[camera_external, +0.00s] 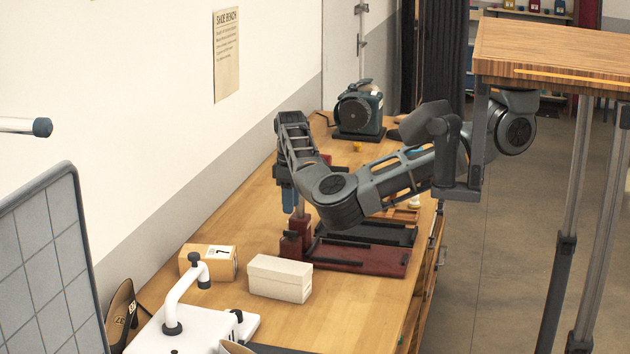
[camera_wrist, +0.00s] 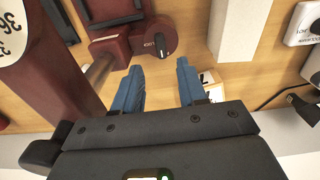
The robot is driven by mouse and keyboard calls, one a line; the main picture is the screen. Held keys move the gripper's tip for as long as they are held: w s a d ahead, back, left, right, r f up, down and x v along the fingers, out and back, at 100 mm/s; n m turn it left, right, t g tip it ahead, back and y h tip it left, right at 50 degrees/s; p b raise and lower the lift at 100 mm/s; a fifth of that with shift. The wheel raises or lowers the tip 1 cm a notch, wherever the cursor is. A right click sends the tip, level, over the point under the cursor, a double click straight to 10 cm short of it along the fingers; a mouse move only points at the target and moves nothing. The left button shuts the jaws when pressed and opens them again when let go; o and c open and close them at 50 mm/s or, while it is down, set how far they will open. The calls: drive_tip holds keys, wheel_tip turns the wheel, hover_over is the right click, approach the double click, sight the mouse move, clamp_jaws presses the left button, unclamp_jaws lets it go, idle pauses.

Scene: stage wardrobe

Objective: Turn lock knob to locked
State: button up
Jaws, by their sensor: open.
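The lock knob (camera_wrist: 157,38) is a round dark knob on the end of a maroon block (camera_wrist: 122,45) in the wrist view. Pale lettering that seems to read "LOCK" shows on it; its exact setting is too small to tell. My gripper (camera_wrist: 157,68) is open, its two blue fingers apart and empty, with the tips just short of the knob and on either side of it. In the outside view my gripper (camera_external: 289,199) points down by the maroon stand of the device (camera_external: 375,262) on the bench; the knob cannot be made out surely there.
A cream box (camera_external: 280,278), a cardboard box (camera_external: 209,262) and a white device with a curved arm (camera_external: 190,328) stand on the wooden bench (camera_external: 345,320) near the device. A dark green machine (camera_external: 359,110) stands farther back. Bare bench lies right of the cream box.

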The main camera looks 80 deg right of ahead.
sight(292, 231)
drive_tip(key=shift+s+f, duration=0.1)
drive_tip(key=shift+f, duration=0.15)
wheel_tip(292, 231, down, 7)
drive_tip(key=shift+f+p, duration=0.15)
drive_tip(key=shift+p, duration=0.45)
drive_tip(key=shift+c, duration=0.2)
clamp_jaws()
